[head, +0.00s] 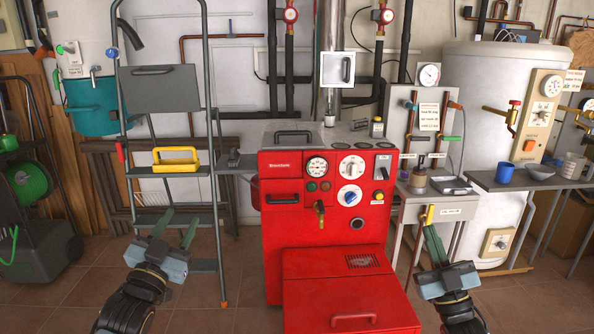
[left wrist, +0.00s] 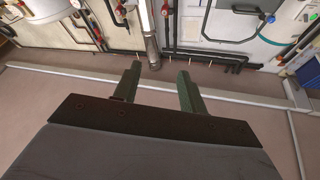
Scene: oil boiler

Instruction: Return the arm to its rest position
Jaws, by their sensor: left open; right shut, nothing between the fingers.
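My left gripper (head: 178,224) is at the lower left of the head view, in front of the grey ladder. Its two green fingers are spread apart, with nothing between them. In the left wrist view the same open gripper (left wrist: 159,74) points toward the wall and pipes, and touches nothing. My right gripper (head: 432,236) is at the lower right, in front of the small grey table. Its green fingers are together and I see nothing held. Both hands are in front of the red boiler (head: 282,222), one on each side of it.
The boiler's lower red box with a handle (head: 353,320) juts forward between my arms. A ladder (head: 214,130) with a yellow tray (head: 176,165) stands at left. A small table (head: 440,212) and a shelf with a blue cup (head: 505,172) are at right. Tiled floor shows at lower left.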

